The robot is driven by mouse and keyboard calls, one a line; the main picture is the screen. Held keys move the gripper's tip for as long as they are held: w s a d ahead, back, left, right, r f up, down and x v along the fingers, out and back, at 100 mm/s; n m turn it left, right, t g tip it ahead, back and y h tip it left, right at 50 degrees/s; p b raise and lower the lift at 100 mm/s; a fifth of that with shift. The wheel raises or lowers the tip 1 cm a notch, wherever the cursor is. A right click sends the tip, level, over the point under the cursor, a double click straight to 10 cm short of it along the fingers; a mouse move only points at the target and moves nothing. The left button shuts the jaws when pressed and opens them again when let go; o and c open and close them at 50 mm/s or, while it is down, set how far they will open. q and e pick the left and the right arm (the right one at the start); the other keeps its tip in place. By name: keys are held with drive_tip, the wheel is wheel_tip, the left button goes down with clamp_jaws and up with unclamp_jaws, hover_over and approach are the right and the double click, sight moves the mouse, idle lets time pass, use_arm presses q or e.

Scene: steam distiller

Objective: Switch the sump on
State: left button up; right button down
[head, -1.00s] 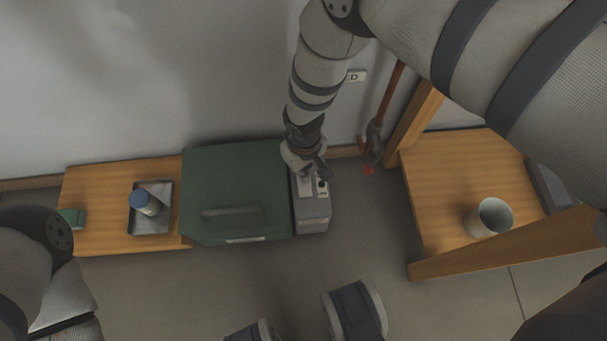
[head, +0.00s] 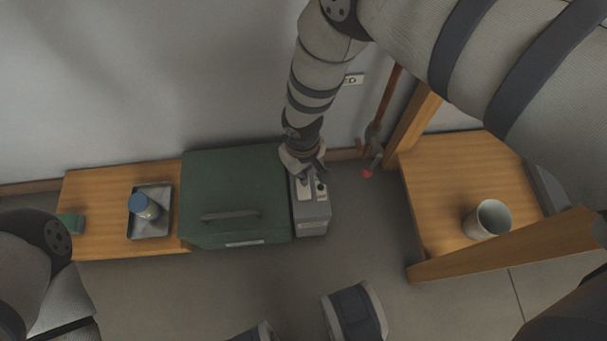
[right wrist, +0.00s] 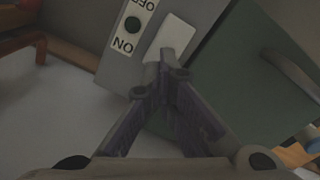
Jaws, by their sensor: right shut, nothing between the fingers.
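The grey sump box (head: 313,212) stands on the floor against the right side of the green chest. Its top carries a pale rocker plate (head: 304,189) and an ON/OFF label (head: 321,191) with a dark round spot. In the right wrist view the rocker plate (right wrist: 174,34) and the label (right wrist: 131,27) show close up; the spot is dark green. My right gripper (head: 312,174) is shut and empty over the back part of the box top. In the wrist view its fingertips (right wrist: 164,72) overlap one end of the rocker; I cannot tell whether they touch. My left gripper is out of view.
The green chest (head: 225,180) with a handle stands left of the box. A low wooden bench (head: 97,210) holds a tray with a blue-capped jar. A red pipe with a valve (head: 372,132) and a wooden stand (head: 430,175) with a cup are right.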

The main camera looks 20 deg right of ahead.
drive_tip(key=shift+f+b, duration=0.7)
drive_tip(key=shift+f, duration=0.45)
idle(0.7)
drive_tip(key=shift+r, duration=0.1)
wheel_tip(320, 180, up, 7)
drive_tip(key=p, duration=0.5)
idle(0.3)
